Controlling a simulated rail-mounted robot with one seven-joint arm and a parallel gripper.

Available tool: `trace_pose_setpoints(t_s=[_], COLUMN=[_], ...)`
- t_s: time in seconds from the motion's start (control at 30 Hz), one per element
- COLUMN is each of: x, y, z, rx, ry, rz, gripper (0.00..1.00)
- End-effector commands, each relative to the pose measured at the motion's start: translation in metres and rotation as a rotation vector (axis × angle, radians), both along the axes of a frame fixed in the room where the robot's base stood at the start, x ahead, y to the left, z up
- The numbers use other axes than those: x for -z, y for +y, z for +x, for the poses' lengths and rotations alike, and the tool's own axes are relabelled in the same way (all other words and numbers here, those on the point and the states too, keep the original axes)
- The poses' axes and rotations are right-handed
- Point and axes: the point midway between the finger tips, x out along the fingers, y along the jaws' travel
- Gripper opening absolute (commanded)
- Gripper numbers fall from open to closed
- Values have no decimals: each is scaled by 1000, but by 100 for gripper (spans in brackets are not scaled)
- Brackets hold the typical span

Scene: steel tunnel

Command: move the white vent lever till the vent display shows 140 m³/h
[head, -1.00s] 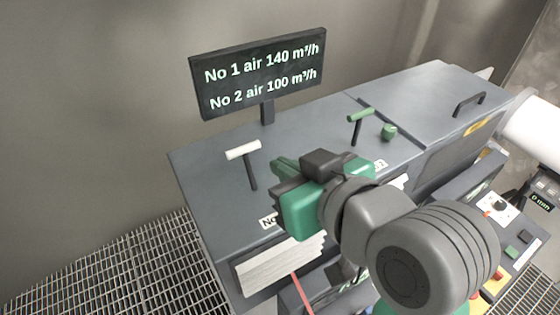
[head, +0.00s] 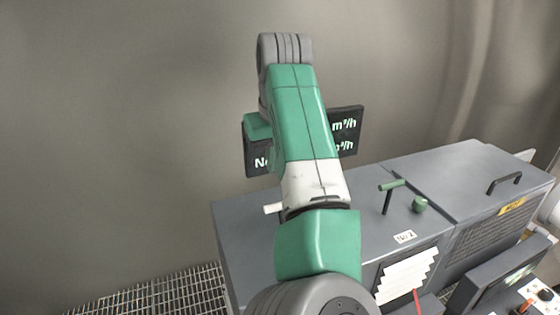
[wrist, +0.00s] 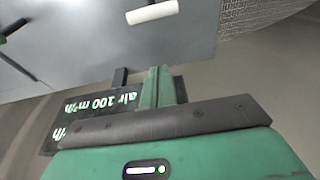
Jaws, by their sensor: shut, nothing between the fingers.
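The white vent lever (head: 272,208) shows only the tip of its handle beside my arm in the head view. In the wrist view its white handle (wrist: 152,13) is at the top, apart from my gripper. My gripper (wrist: 158,88) is shut and empty; in the head view I cannot make it out clearly behind my arm. The vent display (head: 347,137) is mostly covered by my arm. In the wrist view the display (wrist: 100,112) is upside down behind the gripper, with "air 100 m³/h" readable on the No 2 line. The No 1 number is hidden now.
A green lever (head: 391,186) and a green knob (head: 420,205) stand to the right on the grey cabinet (head: 378,235). A black handle (head: 504,181) is on its right part. Floor grating (head: 150,295) lies at the left, and a bare wall is behind.

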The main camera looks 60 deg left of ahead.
Motion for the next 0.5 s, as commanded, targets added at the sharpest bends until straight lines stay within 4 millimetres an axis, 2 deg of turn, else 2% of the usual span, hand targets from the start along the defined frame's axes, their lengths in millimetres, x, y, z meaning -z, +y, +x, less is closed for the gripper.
trace_pose_setpoints(t_s=[0.3, 0.4, 0.5], x=[64, 59, 59], y=[13, -6, -17], z=[2, 1, -1], rx=[1, 1, 1], ry=[1, -2, 0], rz=[-1, 3, 2], gripper=[0, 0, 0])
